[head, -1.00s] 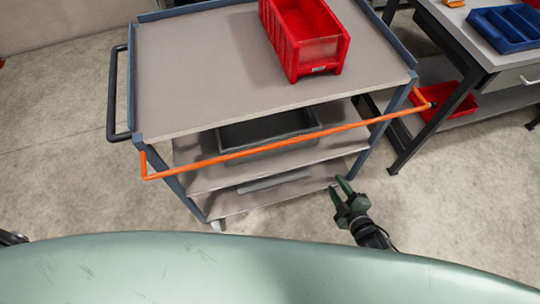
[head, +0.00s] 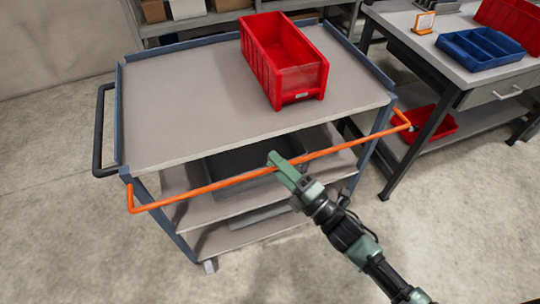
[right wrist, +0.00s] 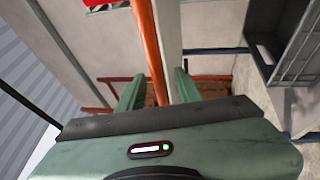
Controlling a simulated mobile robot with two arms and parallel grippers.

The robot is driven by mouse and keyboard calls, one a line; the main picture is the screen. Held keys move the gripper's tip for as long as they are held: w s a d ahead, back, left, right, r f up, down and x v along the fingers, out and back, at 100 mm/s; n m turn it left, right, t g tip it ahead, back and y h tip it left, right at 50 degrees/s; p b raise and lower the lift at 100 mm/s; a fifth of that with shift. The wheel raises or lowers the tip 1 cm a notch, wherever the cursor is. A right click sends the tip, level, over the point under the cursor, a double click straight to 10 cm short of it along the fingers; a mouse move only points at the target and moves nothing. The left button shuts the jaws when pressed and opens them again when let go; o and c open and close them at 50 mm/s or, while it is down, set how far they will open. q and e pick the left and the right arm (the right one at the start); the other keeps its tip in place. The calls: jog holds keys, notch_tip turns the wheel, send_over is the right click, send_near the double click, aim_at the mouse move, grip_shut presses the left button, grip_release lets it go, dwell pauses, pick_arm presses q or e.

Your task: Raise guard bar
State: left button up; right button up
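The orange guard bar (head: 205,189) runs across the front of a grey cart (head: 165,90), below the top shelf's front edge. Its bent ends meet the cart at the left and right. My right gripper (head: 280,168) is at the bar, right of its middle. In the right wrist view the bar (right wrist: 147,40) runs between the two green fingers (right wrist: 157,84), which stand apart with room on both sides. I cannot tell whether a finger touches it. My left gripper is not in view.
A red bin (head: 290,75) stands on the cart's top shelf, and a dark tray (head: 240,161) lies on the shelf below. A workbench with a blue tray (head: 480,48) stands at the right. A red bin (head: 432,124) sits on its lower shelf. The floor in front is open.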

jog(key=x, duration=0.2)
jog(key=shift+w+a, duration=0.2)
grip_shut()
dwell(1.4)
